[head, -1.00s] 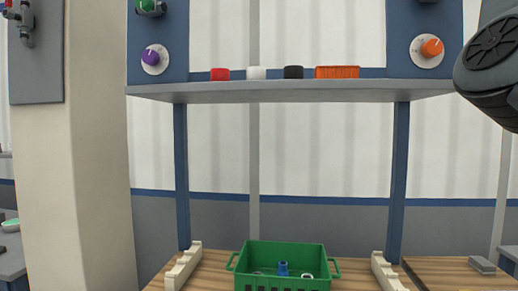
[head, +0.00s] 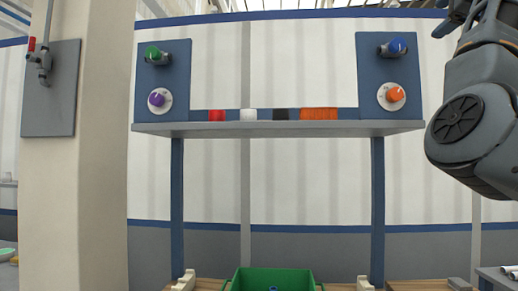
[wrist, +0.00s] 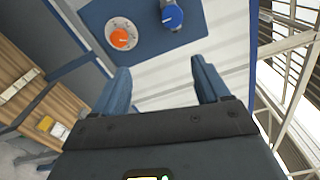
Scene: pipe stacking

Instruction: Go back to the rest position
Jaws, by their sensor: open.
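My gripper (wrist: 160,88) shows in the wrist view with its two blue fingers apart and nothing between them. It is raised, and beyond its fingers are the blue panel (wrist: 145,58) with an orange knob (wrist: 119,38) and a blue knob (wrist: 172,17). In the head view my arm comes in at the right edge, and the fingertips are out of the picture. The green crate (head: 272,280) stands on the bench at the bottom of the head view, partly cut off.
A grey shelf (head: 280,129) on blue posts spans the middle, with red, white, black and orange items on it. Panels with knobs stand at both ends. A pale pillar (head: 100,160) is at left. The space below the shelf is open.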

